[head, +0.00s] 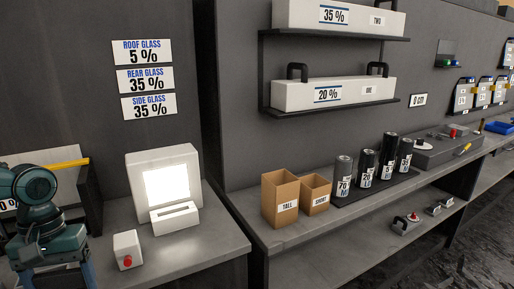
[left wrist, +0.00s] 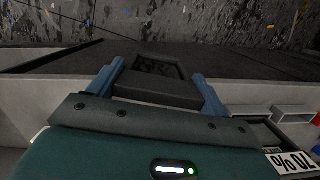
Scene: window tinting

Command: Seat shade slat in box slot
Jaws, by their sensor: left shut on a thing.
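My left gripper (left wrist: 158,88) is shut on a dark piece with a loop-shaped handle (left wrist: 160,62), held between its two blue fingers. Whether this piece is the shade slat cannot be told. In the head view my left gripper (head: 58,276) is at the lower left, its blue fingers cut off by the bottom edge; the held piece does not show there. A white box (head: 138,174) with a bright lit panel stands on the grey bench, to the right of the gripper. A low white piece with a long slot (head: 174,218) is at its front. My right gripper is not in view.
A small white box with a red button (head: 127,250) stands between the gripper and the lit box. A dark rack with a yellow bar (head: 65,163) is behind my arm. Cardboard boxes (head: 280,198) and labelled rolls (head: 343,180) stand on the right bench.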

